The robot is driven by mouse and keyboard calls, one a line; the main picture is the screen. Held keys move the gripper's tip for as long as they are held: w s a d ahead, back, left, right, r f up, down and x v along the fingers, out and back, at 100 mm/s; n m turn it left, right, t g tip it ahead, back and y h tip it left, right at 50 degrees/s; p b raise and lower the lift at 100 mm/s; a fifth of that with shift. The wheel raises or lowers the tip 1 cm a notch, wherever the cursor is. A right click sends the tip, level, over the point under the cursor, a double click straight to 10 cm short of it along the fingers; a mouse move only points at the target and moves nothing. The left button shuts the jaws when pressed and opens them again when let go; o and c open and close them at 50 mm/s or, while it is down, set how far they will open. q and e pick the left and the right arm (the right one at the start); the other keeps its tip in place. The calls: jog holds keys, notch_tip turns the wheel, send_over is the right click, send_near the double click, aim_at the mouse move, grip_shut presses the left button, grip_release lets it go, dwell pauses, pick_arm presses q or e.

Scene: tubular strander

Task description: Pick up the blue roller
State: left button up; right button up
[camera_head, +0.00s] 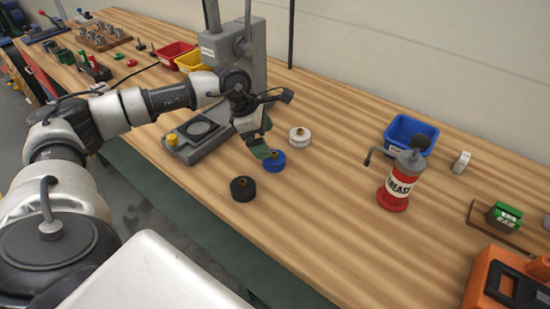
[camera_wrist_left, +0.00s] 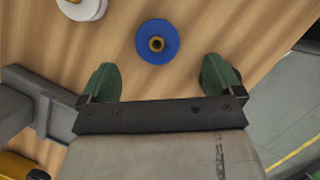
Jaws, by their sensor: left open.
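The blue roller (camera_head: 275,162) lies flat on the wooden bench, its brass-coloured centre facing up. In the left wrist view the blue roller (camera_wrist_left: 157,42) sits beyond the fingertips, roughly centred between them. My left gripper (camera_head: 264,148) is just above and beside the roller, partly overlapping it in the head view. In the left wrist view the green fingers of my left gripper (camera_wrist_left: 160,78) are spread apart with nothing between them. My right gripper is in neither view.
A white roller (camera_head: 299,136) and a black roller (camera_head: 243,188) lie close to the blue one. A grey press stand (camera_head: 195,135) is to the left. A grease pump (camera_head: 401,180) and blue bin (camera_head: 410,134) stand to the right. Bare bench lies in front of them.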

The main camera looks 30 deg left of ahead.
aim_at(274, 153)
pick_arm(q)
jog(key=p+x, duration=0.1)
jog(key=x, duration=0.6)
jog(key=shift+w+a, duration=0.15)
jog(key=shift+w, duration=0.05)
jog(key=c, duration=1.2)
jog(key=shift+r, duration=0.1)
jog(key=shift+c, duration=0.8)
